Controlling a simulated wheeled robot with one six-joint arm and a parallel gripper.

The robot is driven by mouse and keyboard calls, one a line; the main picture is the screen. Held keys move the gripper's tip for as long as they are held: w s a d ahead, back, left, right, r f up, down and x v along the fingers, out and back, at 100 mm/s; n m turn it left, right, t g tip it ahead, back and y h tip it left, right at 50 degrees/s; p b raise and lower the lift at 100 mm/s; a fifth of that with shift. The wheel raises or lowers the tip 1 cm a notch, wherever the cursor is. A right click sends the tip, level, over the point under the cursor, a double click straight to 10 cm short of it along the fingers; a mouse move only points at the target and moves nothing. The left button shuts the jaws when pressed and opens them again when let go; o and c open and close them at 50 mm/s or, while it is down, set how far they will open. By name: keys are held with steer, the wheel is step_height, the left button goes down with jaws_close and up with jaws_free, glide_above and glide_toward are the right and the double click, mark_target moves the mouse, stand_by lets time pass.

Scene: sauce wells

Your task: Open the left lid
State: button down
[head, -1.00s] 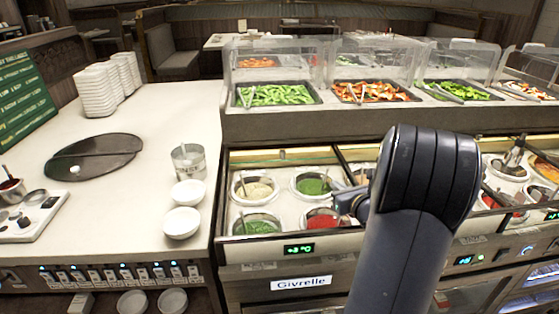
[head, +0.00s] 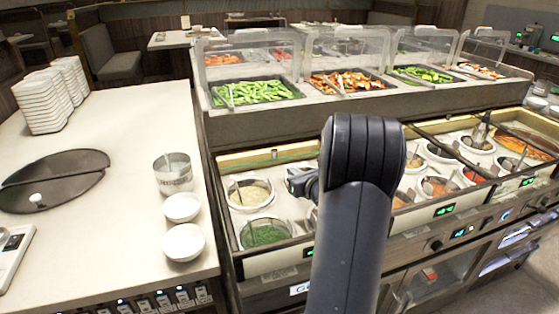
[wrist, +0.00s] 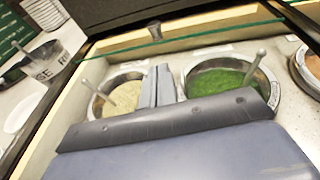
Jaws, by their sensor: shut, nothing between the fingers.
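The left bay of the sauce counter holds a cream sauce well (head: 250,193) and a green sauce well (head: 264,235). A greenish glass edge, seemingly the left lid (head: 240,161), runs along the back of this bay with a small dark knob (head: 275,154) on it. The knob also shows in the wrist view (wrist: 155,31). The wells in front of that edge look uncovered. My gripper (head: 296,182) is over the left bay, apart from the knob and on the front side of it. In the wrist view its fingers (wrist: 155,86) are together and empty. My arm hides part of the bay.
Spoons stand up from the wells. Vegetable trays (head: 255,92) under clear guards (head: 250,60) rise behind. On the left counter are white bowls (head: 183,243), a metal cup (head: 173,174) and a dark oval two-part board (head: 60,178). More wells lie to the right.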

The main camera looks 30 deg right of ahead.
mark_target(277, 157)
steer(key=x, duration=0.3)
steer(key=p+x, duration=0.1)
steer(key=x, duration=0.1)
steer(key=r+x, duration=0.1)
steer(key=x, duration=0.2)
steer(key=shift+w, duration=0.55)
steer(key=shift+w+d, duration=0.2)
steer(key=shift+w, duration=0.55)
steer(key=shift+w+d, duration=0.2)
steer(key=shift+w, duration=0.55)
steer(key=shift+w+d, duration=0.2)
steer(key=shift+w, duration=0.55)
steer(key=shift+s+f, duration=0.1)
steer(key=shift+s, duration=0.05)
